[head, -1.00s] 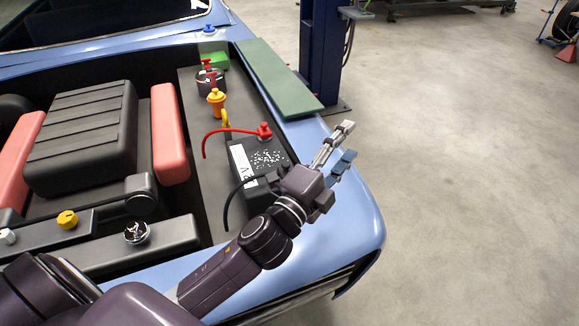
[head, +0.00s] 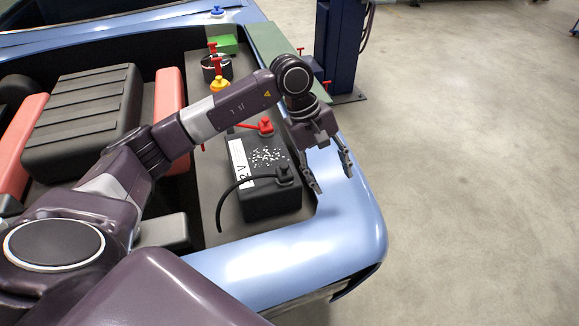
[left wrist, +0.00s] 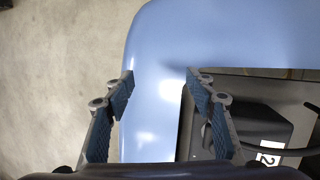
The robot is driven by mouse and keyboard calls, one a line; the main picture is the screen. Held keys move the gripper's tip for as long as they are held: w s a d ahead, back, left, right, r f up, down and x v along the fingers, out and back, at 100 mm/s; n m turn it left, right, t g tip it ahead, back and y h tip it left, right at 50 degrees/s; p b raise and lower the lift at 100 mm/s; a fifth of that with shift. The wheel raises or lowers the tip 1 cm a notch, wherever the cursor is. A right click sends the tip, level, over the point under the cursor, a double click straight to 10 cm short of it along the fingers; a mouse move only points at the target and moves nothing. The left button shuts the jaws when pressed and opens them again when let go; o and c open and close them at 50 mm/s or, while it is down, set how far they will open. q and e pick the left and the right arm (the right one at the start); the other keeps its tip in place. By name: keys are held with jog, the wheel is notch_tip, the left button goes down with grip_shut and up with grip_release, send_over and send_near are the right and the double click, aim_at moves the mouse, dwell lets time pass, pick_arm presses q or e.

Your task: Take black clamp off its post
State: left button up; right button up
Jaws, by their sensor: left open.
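The black clamp (head: 284,175) sits on its post at the near right corner of the black battery (head: 265,203), with a black cable curving off to the left. The red clamp (head: 264,126) is on the far side of the battery. My left gripper (head: 333,181) is open and empty, pointing down, to the right of the black clamp and apart from it, over the blue fender. In the left wrist view its spread fingers (left wrist: 160,75) have blue pads. The battery (left wrist: 255,126) shows at the right there, and the clamp is mostly hidden behind a finger. My right gripper is not in view.
The blue fender (head: 352,225) curves around the battery tray. A yellow cap (head: 219,84) and a dark reservoir with a red top (head: 215,66) stand beyond the battery. A blue lift post (head: 340,45) rises behind. Open floor lies right.

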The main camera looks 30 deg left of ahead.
aim_at(284, 165)
pick_arm(q)
jog(key=a+y, duration=0.1)
jog(key=a, duration=0.3)
jog(key=a+r+y, duration=0.1)
jog(key=a+y, duration=0.1)
jog(key=a, duration=0.2)
jog(key=w+a+y, duration=0.1)
jog(key=a, duration=0.4)
jog(key=shift+r+g+y, duration=0.3)
jog(key=shift+r+g, duration=0.05)
jog(key=shift+g, duration=0.05)
jog(key=shift+s+a+f, duration=0.1)
jog(key=shift+s+f, duration=0.05)
jog(key=shift+f, duration=0.1)
jog(key=shift+f+p, duration=0.5)
jog(key=shift+f, duration=0.35)
notch_tip(284, 165, down, 5)
jog(key=shift+s+r+p, duration=0.1)
jog(key=shift+s+p, duration=0.05)
jog(key=shift+p, duration=1.1)
jog(key=shift+f, duration=0.3)
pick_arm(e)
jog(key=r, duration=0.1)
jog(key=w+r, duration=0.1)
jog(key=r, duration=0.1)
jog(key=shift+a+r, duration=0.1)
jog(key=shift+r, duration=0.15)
pick_arm(q)
jog(key=shift+c, duration=0.5)
